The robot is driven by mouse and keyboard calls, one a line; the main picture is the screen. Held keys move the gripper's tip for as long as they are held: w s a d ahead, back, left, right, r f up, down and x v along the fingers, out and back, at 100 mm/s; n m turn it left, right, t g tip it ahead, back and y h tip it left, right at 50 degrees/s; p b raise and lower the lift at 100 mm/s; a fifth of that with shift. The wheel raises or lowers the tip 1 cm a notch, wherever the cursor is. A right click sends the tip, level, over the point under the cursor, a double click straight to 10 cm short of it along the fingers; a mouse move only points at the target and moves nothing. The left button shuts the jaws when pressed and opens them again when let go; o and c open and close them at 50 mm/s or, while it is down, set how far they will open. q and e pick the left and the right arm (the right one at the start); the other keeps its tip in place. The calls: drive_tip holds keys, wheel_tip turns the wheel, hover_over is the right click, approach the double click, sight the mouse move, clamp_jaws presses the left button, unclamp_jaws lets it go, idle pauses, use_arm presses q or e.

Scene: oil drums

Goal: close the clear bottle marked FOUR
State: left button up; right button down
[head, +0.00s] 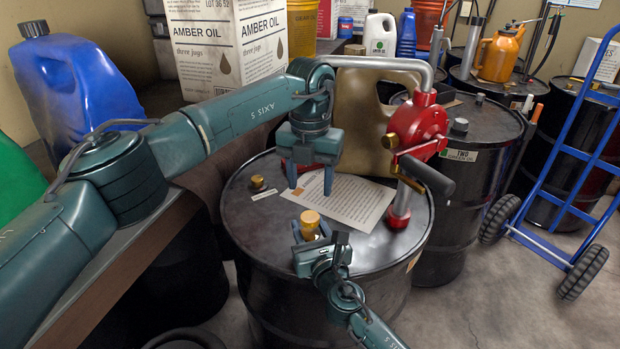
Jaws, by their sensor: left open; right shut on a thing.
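No clear bottle with a readable FOUR mark shows. My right gripper (312,236) is low over the front of the near black drum (270,292). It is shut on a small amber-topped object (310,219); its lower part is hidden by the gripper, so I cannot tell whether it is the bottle. My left gripper (310,188) is open and empty, fingers pointing down, above and behind that object. A printed sheet (345,203) lies on the drum top behind the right gripper.
A red hand pump (418,125) stands on the drum's right side, its pipe passing behind my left wrist. A gold jug (360,120) stands behind the sheet. A small brass bung (257,183) is at left. A blue hand truck (570,150) stands right.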

sight(310, 216)
use_arm(q)
drive_tip(key=shift+f, duration=4)
drive_tip(key=c, duration=1.1)
drive_tip(key=o, duration=1.2)
drive_tip(key=shift+r, duration=0.1)
wheel_tip(310, 216, up, 12)
drive_tip(key=shift+f, duration=0.1)
